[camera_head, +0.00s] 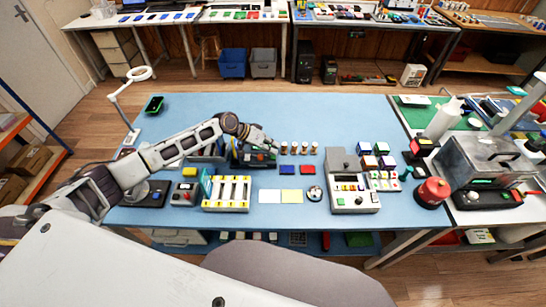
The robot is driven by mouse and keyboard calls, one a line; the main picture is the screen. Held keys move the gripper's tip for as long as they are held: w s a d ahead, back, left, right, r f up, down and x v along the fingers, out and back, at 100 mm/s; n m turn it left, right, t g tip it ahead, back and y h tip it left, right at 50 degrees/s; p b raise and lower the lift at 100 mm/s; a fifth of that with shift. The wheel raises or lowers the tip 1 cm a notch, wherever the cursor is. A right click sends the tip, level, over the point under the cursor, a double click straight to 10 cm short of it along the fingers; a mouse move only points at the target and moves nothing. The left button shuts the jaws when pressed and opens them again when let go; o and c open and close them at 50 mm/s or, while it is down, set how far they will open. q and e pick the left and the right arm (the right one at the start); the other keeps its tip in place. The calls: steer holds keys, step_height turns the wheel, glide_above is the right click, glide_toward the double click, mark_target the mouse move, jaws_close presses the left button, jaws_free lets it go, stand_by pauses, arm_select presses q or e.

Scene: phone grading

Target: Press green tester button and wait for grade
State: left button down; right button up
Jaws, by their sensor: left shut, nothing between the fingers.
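A grey tester (340,163) stands on the blue table mat, right of the middle, with a row of small parts and buttons on its front. A small green button (341,201) shows at its lower front left. My left arm reaches in from the left over the table. My left gripper (272,147) is shut and empty, above a dark holder (240,160) with coloured items, left of the tester and apart from it. The gripper and arm hide part of the holder. I cannot read any grade. My right gripper is out of view.
A yellow-and-white slotted rack (226,206) stands front left of the tester. The mat's back is mostly clear.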

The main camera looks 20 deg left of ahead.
arm_select(q)
steer(key=shift+r+p, duration=1.85)
steer(key=shift+r, duration=0.6)
steer(key=shift+f, duration=0.1)
